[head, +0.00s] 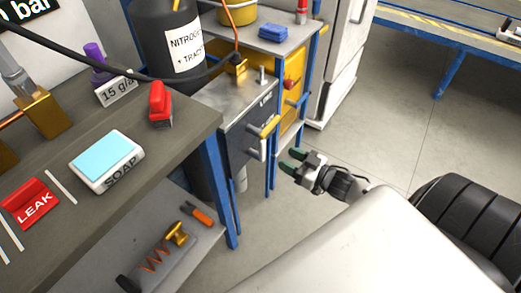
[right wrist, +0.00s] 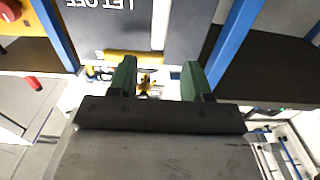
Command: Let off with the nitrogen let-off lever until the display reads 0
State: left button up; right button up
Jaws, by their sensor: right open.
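The grey let-off box (head: 246,120) stands beside the bench, and its "LET OFF" panel (right wrist: 115,12) shows upside down in the right wrist view. A lever with a yellow grip (head: 270,127) sticks out of its front; a yellow bar also shows in the right wrist view (right wrist: 133,56). A pale bar (head: 262,149) shows just below the grip. My right gripper (head: 293,160) is open and empty, its green fingers (right wrist: 159,68) pointing at the box front, apart from the lever. The display (head: 40,8) is cut off at the top left; "0 bar" shows, any digits before it hidden. My left gripper is out of view.
A dark nitrogen bottle (head: 170,45) stands behind the box, with a black hose across the bench. Blue legs (head: 218,190) flank the box. A yellow cabinet (head: 290,85) with a red knob is behind. The bench (head: 135,190) holds soap and a leak sign. Floor at right is clear.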

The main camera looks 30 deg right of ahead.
aim_at(265, 146)
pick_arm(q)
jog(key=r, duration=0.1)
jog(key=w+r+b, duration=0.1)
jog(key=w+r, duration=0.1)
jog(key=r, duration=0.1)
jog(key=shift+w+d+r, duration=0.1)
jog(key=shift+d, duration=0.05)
pick_arm(e)
jog(key=x, duration=1)
jog(key=shift+d, duration=0.1)
jog(key=shift+c, duration=0.5)
grip_shut()
